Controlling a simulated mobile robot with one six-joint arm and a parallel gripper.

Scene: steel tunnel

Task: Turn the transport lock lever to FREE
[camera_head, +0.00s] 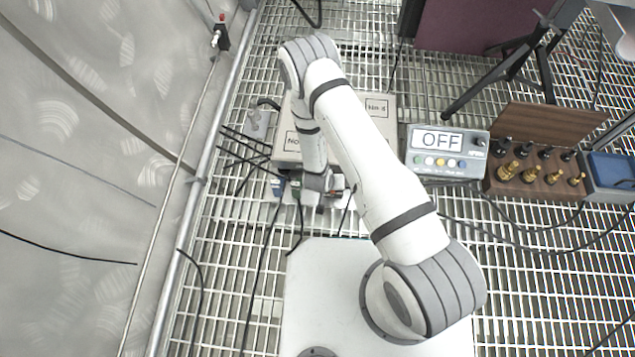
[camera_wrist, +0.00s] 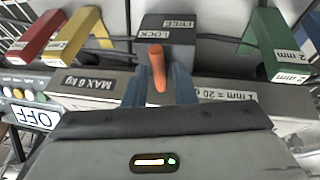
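The orange transport lock lever (camera_wrist: 157,68) shows in the wrist view below a dark block (camera_wrist: 180,35) carrying FREE and LOCK labels. LOCK is the label nearer the lever; FREE is farther up the picture. The two blue-grey fingers of my gripper (camera_wrist: 160,88) stand on either side of the lever, with what look like gaps between them and it. My gripper looks open. In the head view, my gripper end is low at the near edge of the pale instrument box (camera_head: 380,110), and my arm hides most of the lever area.
Red (camera_wrist: 37,36), yellow (camera_wrist: 75,36) and green (camera_wrist: 272,42) blocks flank the lever. A display unit (camera_head: 410,168) reading OFF stands right of the instrument box. Beyond it is a wooden case (camera_head: 540,125) of brass weights. Cables cross the grating floor.

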